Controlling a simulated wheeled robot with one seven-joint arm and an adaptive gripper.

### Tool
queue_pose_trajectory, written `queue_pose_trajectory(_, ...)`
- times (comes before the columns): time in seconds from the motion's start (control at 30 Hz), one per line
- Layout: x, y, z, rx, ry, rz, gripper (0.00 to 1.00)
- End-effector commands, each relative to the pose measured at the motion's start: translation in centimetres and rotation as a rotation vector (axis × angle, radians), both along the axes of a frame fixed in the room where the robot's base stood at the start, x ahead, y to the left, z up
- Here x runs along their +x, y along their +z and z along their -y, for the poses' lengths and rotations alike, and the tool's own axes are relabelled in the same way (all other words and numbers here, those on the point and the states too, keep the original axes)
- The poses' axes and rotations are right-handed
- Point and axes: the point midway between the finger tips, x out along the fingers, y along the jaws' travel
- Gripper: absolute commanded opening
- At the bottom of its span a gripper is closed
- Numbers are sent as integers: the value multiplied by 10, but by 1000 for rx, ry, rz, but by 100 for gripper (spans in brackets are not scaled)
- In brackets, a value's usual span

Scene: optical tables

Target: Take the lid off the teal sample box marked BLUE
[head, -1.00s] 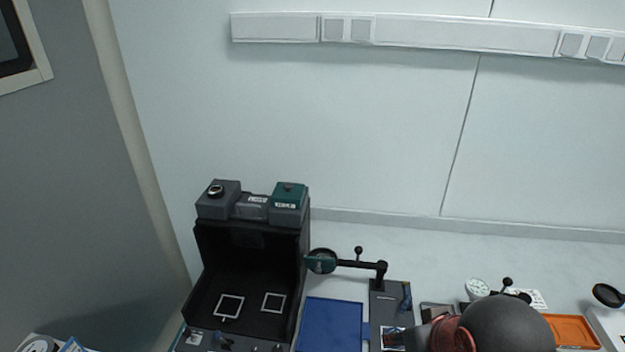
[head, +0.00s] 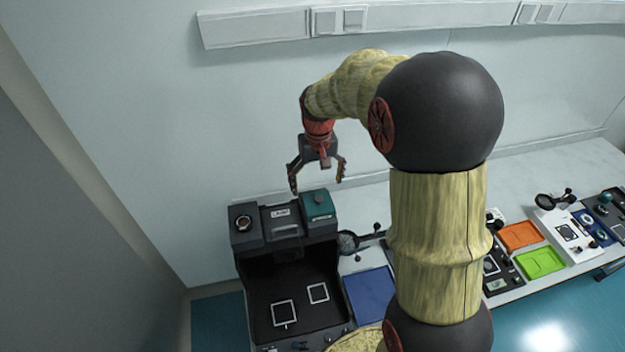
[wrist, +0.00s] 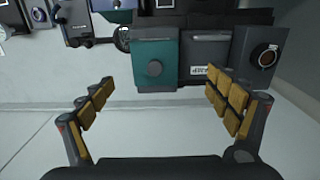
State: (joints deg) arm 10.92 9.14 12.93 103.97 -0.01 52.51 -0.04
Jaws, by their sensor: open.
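The teal-lidded box (head: 318,207) sits on the top right of a black cabinet in the head view. Its teal lid (wrist: 155,45) has a round knob in the wrist view and appears seated on the box. I cannot read its marking. My gripper (head: 317,187) is open and empty, pointing down above and slightly behind the box in the head view. In the wrist view my gripper (wrist: 160,77) has its fingers spread wide, and the lid shows beyond and between them, apart from both.
A dark grey block with a label (head: 283,220) and a block with a round dial (head: 244,224) stand left of the box. Below is the open black cabinet (head: 262,285). A blue tray (head: 371,293) and a magnifier (head: 347,241) lie to the right. The wall rises behind.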

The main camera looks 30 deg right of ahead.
Motion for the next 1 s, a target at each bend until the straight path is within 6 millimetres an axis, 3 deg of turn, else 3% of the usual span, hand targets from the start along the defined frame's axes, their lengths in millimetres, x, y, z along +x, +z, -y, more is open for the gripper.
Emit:
queue_pose_trajectory(0.17, 8, -5, 7, 5, -10, -25, 89)
queue_pose_trajectory(0.8, 17, -76, 13, 5, -10, -26, 89)
queue_pose_trajectory(1.0, 17, -85, 13, 5, -10, -25, 89)
